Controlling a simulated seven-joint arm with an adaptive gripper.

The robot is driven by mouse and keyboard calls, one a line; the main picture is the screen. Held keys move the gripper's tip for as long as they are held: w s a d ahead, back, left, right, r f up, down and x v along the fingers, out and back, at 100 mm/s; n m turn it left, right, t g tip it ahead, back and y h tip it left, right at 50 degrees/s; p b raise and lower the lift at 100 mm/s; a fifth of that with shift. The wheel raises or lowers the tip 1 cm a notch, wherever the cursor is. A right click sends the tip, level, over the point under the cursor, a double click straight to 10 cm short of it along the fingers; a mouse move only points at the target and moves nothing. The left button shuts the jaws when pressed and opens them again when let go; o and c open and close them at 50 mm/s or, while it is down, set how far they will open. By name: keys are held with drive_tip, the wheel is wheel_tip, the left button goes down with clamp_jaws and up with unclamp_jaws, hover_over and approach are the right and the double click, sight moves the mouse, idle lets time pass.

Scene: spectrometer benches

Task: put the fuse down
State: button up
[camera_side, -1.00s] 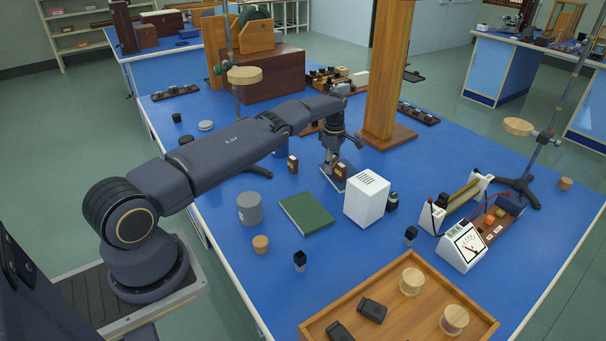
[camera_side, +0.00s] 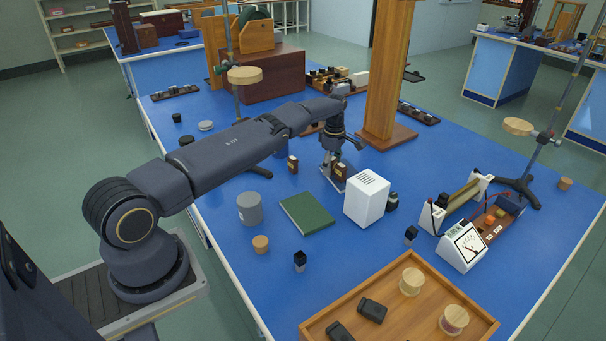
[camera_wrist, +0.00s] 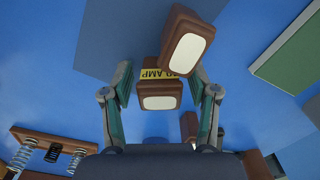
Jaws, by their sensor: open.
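A brown block with a pale face and a yellow band reading "AMP", which I take as the fuse (camera_wrist: 160,97), is between my gripper's fingers in the wrist view. My gripper (camera_wrist: 162,84) is open, with one finger on each side and gaps showing beside the block. A second brown block with a pale face (camera_wrist: 188,45) is just beyond it, tilted and overlapping it in the picture. In the side view my gripper (camera_side: 334,165) is low over the blue bench, with a brown block (camera_side: 340,172) at its fingers. Exact contact with the bench is hidden.
A white box (camera_side: 367,198) stands close to the right of my gripper. A green book (camera_side: 307,213) lies in front, and another brown block (camera_side: 293,164) stands to the left. A wooden post (camera_side: 385,75) rises behind. Some bench in front of the book is clear.

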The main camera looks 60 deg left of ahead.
sight(333, 158)
wheel_tip(333, 158, up, 12)
drive_tip(key=shift+r, duration=0.1)
wheel_tip(333, 158, up, 13)
drive_tip(key=d+m+t, duration=0.1)
drive_tip(key=d+m, duration=0.1)
drive_tip(key=m, duration=0.1)
drive_tip(key=s+d+r+m+t, duration=0.2)
drive_tip(key=s+d+r+m, duration=0.4)
drive_tip(key=s+r, duration=0.4)
drive_tip(key=s+d+r+m, duration=0.3)
drive_tip(key=s+d+r, duration=0.1)
drive_tip(key=s+d, duration=0.25)
drive_tip(key=s+d+f+m+t, duration=0.1)
drive_tip(key=s+d+f+m, duration=0.1)
drive_tip(key=s, duration=0.5)
drive_tip(key=s+d+f+m, duration=0.2)
drive_tip(key=s+f+m, duration=0.1)
drive_tip(key=s+m, duration=0.2)
drive_tip(key=s+d+f+m+t, duration=0.1)
drive_tip(key=s+d+f+m, duration=0.1)
drive_tip(key=s, duration=0.7)
drive_tip(key=shift+s+d+f+m+t, duration=0.2)
drive_tip(key=shift+s+d+m+t, duration=0.1)
drive_tip(key=shift+d+m, duration=0.35)
